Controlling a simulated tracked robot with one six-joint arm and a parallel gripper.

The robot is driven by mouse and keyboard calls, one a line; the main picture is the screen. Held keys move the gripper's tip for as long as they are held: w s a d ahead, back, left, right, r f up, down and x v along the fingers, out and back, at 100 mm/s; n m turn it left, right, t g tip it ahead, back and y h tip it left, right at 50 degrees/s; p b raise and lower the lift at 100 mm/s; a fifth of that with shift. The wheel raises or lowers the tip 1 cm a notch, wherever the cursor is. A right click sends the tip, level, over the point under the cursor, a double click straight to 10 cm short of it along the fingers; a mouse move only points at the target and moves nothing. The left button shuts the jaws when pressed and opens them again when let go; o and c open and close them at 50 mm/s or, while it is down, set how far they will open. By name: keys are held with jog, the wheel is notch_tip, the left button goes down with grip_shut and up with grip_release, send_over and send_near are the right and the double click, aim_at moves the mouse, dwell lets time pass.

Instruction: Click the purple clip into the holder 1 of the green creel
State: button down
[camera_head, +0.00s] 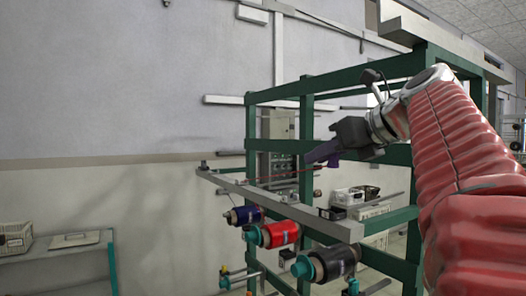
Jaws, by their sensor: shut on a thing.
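My gripper (337,146) is at the end of my red-sleeved arm, in front of the upper part of the green creel (345,78). It is shut on the purple clip (321,153), which points down and to the left. The clip is above the grey rail (270,203) of the creel, apart from it as far as I can see. A thin red rod or thread runs below the clip's tip; whether they touch is unclear. Small fittings sit along the rail, but I cannot tell which is holder 1.
White bins (348,197) stand behind the creel. A shelf (70,250) is at the lower left. The space left of the rail is clear.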

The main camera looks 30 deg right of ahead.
jog(key=shift+f, duration=2.85)
jog(key=shift+f, duration=1.9)
jog(key=c, duration=1.6)
grip_release()
jog(key=shift+s, duration=0.1)
jog(key=shift+o, duration=0.2)
jog(key=v, duration=1.3)
jog(key=shift+s+r, duration=0.15)
jog(key=shift+s, duration=0.15)
jog(key=shift+w, duration=0.15)
